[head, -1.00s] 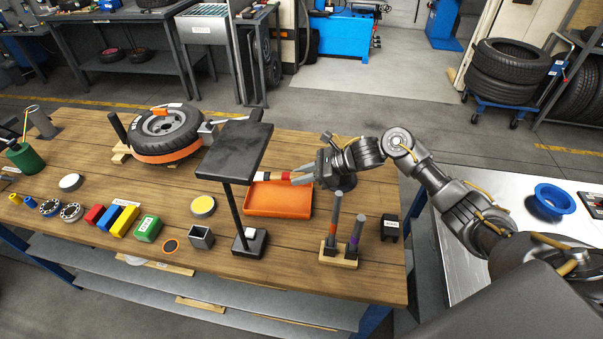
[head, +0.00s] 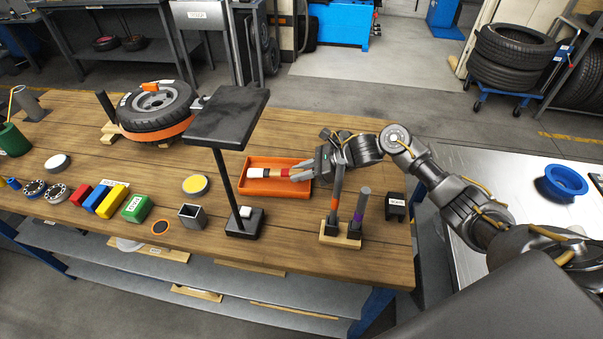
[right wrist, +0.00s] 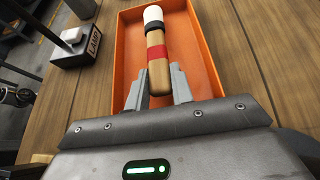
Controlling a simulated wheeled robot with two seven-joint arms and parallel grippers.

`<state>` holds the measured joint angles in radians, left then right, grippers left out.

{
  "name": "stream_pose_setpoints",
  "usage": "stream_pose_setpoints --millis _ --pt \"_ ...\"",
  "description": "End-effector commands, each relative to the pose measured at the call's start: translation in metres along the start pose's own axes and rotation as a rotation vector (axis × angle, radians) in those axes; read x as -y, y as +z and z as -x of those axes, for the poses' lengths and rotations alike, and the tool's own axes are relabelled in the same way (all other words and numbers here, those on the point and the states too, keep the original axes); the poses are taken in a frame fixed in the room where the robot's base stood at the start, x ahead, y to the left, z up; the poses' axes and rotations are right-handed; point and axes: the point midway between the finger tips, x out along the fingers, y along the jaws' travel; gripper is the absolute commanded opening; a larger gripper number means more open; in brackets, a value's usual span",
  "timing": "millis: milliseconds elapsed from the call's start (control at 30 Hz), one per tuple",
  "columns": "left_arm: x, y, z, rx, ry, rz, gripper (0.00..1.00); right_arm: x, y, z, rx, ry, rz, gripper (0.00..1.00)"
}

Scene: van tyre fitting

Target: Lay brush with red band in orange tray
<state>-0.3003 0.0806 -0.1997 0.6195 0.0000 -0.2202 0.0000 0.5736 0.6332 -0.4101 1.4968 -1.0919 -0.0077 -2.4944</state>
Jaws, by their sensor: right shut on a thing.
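The brush with red band (right wrist: 156,52) has a wooden handle, a dark collar and a white tip. My right gripper (right wrist: 155,88) is shut on its handle end. In the head view the brush (head: 266,173) lies roughly level, tip to the left, within the outline of the orange tray (head: 262,188). The tray also surrounds it in the right wrist view (right wrist: 205,68). I cannot tell whether the brush touches the tray floor. My right gripper (head: 299,172) is at the tray's right side in the head view. My left gripper is out of view.
A black lamp (head: 229,118) on a post stands just left of the tray. A wooden holder (head: 340,241) with two upright banded tools stands in front at the right, beside a small black block (head: 395,207). A tyre (head: 157,106) lies at the back left.

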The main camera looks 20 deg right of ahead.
Motion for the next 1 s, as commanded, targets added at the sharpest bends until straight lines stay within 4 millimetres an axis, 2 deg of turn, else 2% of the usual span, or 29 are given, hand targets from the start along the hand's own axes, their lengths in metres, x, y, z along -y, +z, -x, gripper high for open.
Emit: stream_pose_setpoints --millis 333,367,533,833,1000 --pt "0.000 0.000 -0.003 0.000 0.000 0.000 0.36 0.000 -0.002 -0.001 0.001 0.000 0.000 0.00" --pt "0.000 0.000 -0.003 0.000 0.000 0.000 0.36 0.000 -0.002 -0.001 0.001 0.000 0.000 0.26" --pt "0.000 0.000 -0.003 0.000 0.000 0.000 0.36 0.000 -0.002 -0.001 0.001 0.000 0.000 0.48" --pt "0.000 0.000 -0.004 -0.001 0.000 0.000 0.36 0.000 -0.002 0.000 0.000 0.000 -0.001 0.48" --pt "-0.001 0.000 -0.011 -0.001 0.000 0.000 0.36 0.001 -0.005 0.018 -0.002 -0.001 0.002 0.48"
